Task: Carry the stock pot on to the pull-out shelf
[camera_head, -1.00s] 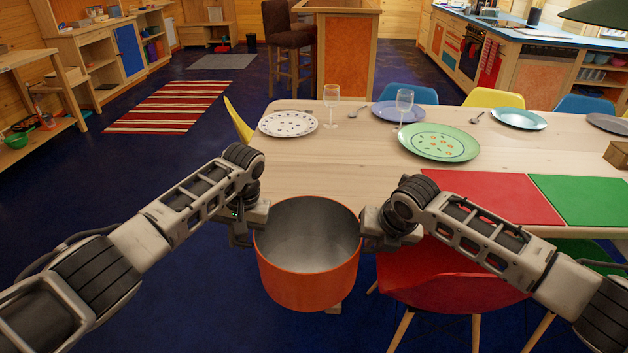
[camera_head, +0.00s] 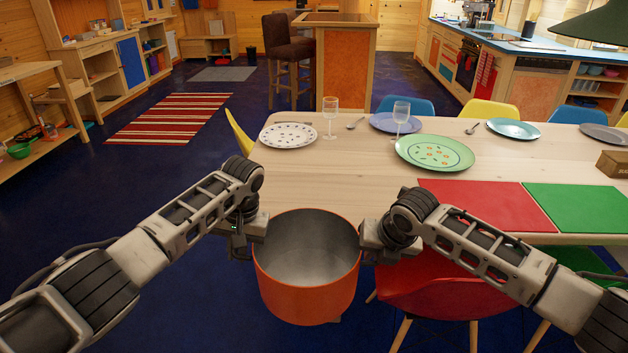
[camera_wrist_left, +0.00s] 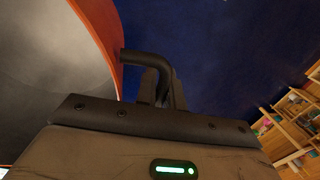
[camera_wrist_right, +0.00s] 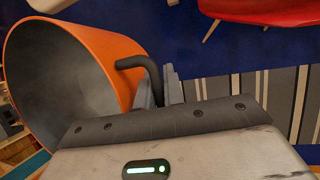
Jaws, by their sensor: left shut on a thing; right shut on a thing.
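The stock pot (camera_head: 306,290) is orange outside and grey inside, open on top and empty. It hangs upright between my two grippers, in front of the table's near edge. My left gripper (camera_head: 257,232) is shut on the pot's left handle; the dark bent handle (camera_wrist_left: 148,58) shows in the left wrist view. My right gripper (camera_head: 366,237) is shut on the right handle; that handle (camera_wrist_right: 138,64) shows in the right wrist view, beside the orange wall. I cannot make out a pull-out shelf in these frames.
A wooden dining table (camera_head: 340,180) with plates, glasses and red and green mats lies just ahead. A red chair (camera_head: 450,290) stands close right of the pot. Open blue floor (camera_head: 180,165) lies left. A kitchen counter (camera_head: 530,50) is at the far right.

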